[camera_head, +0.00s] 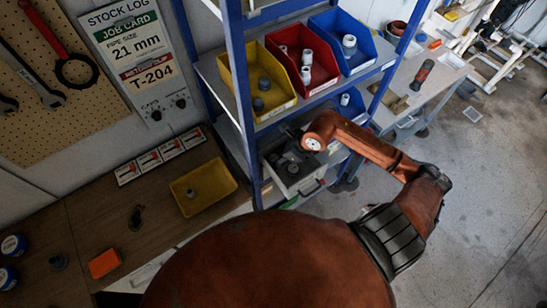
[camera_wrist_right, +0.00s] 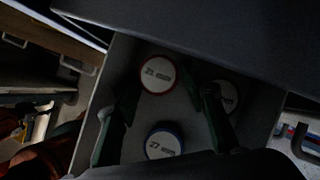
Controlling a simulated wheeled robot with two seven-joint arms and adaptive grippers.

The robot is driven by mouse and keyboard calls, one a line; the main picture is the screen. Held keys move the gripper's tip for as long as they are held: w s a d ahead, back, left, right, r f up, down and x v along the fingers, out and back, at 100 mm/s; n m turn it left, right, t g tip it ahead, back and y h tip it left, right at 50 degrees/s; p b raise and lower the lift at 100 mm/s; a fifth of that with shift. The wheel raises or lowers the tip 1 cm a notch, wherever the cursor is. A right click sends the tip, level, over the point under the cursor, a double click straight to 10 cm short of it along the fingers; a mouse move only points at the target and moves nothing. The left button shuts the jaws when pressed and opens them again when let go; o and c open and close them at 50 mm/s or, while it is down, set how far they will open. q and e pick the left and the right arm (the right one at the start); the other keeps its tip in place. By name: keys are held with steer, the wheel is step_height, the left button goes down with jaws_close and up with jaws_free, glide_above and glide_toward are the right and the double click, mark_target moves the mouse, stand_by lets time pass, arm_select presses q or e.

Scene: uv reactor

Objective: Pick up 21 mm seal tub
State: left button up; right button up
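The 21 mm seal tub (camera_wrist_right: 158,74) is a round tub with a white lid and red rim, standing in an open grey drawer (camera_wrist_right: 268,112). In the right wrist view my right gripper (camera_wrist_right: 169,90) is open, one dark finger on each side. The tub lies near the fingertips, between their lines; contact or height gap cannot be told. In the head view my right gripper (camera_head: 291,143) is over the drawer below the shelf bins, and the tub cannot be made out there. My left gripper is not in view.
A blue-rimmed tub marked 27 mm (camera_wrist_right: 164,143) sits nearer the palm. Another white-lidded tub (camera_wrist_right: 226,97) is partly hidden behind the right-hand finger. Drawer walls and a dark shelf edge (camera_wrist_right: 200,35) are close. Yellow, red and blue bins stand above; a yellow tray (camera_head: 226,178) is left.

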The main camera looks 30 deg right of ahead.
steer(key=shift+c, duration=0.6)
steer(key=c, duration=0.5)
